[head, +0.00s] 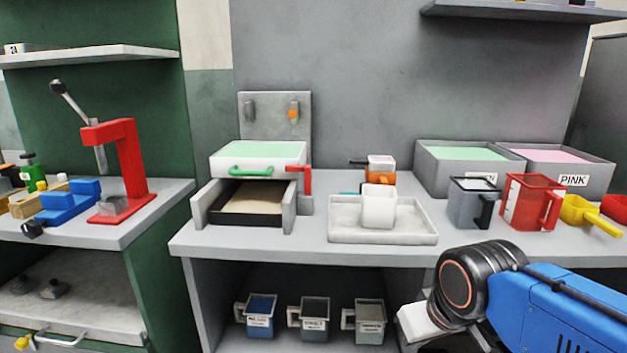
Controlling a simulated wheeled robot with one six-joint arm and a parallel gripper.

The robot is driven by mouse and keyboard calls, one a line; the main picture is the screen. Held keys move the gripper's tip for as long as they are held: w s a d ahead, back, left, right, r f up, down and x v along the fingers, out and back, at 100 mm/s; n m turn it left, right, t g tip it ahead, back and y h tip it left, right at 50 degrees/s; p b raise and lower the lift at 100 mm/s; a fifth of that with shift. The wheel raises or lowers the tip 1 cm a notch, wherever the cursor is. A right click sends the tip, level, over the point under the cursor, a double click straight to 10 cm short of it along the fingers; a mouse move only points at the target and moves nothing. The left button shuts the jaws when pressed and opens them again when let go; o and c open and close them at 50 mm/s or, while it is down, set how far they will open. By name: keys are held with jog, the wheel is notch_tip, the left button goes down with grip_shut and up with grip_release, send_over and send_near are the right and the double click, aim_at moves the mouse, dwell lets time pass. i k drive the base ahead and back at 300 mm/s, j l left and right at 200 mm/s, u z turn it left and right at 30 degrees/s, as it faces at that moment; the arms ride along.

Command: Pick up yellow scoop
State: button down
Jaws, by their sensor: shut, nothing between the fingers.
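The yellow scoop (577,211) lies on the grey bench at the right, with its handle pointing right toward the front edge. It is just right of a red measuring jug. My gripper (418,322) is at the lower right, in front of and below the bench top, left of and well apart from the scoop. Only a pale part of it shows beside my black wrist and blue arm. It is shut and holds nothing; its fingertips are not clear.
The red jug (530,203) and a grey jug (473,204) stand left of the scoop. A red item (615,208) is at its right. Behind are bins of green (432,164) and pink material (597,177). A white tray (345,233) holds a white cup. My arm crosses the lower right.

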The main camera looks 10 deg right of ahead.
aim_at(575, 210)
jog(key=z, duration=1.55)
jog(key=u, duration=1.95)
jog(key=z, duration=1.95)
jog(key=k+j+u, duration=0.15)
jog(key=i+j, duration=0.05)
